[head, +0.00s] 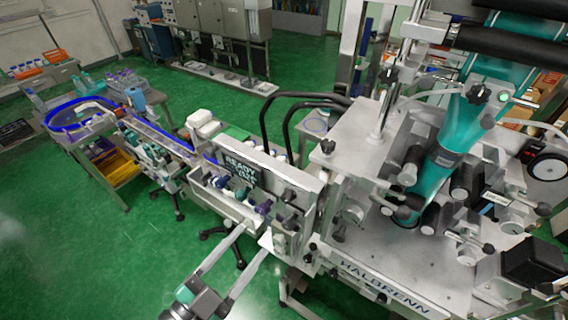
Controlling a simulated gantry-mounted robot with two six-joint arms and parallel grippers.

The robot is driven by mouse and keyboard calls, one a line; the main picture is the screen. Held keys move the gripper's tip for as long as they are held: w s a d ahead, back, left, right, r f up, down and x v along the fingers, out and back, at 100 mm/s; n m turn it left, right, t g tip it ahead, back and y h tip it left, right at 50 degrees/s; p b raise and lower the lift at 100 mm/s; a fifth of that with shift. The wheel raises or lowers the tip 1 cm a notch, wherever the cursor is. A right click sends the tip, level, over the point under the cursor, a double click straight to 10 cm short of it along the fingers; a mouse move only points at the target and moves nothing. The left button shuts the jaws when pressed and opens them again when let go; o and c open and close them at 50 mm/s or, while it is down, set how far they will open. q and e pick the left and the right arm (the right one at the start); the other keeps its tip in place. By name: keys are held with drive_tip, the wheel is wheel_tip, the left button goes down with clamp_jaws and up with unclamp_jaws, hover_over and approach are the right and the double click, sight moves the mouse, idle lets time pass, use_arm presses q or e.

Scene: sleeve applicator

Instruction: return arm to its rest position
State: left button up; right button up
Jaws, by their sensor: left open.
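My left gripper (254,236) comes in from the bottom of the head view, left of centre. Its two long pale fingers are spread apart, and I see nothing held between them. The fingertips are in front of the sleeve applicator machine (395,268), close to the row of dark knobs on its front left side. I cannot tell whether the tips touch the machine. The grey and teal body of the gripper is at the bottom edge. My right gripper is not in view.
A teal film web (459,130) runs down through rollers on the right. A conveyor (160,136) leads left to a blue-rimmed round feeder (77,113). Green floor (80,255) lies open at the lower left.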

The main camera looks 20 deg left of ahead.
use_arm(q)
wheel_tip(320, 180, up, 41)
drive_tip(key=a+n+t+p, duration=0.1)
drive_tip(key=n+t+p, duration=0.2)
drive_tip(key=n+t, duration=0.4)
drive_tip(key=t, duration=0.2)
drive_tip(key=shift+w+f+n+t+y, duration=0.2)
drive_tip(key=shift+n+t+y, duration=0.1)
drive_tip(key=shift+y, duration=0.1)
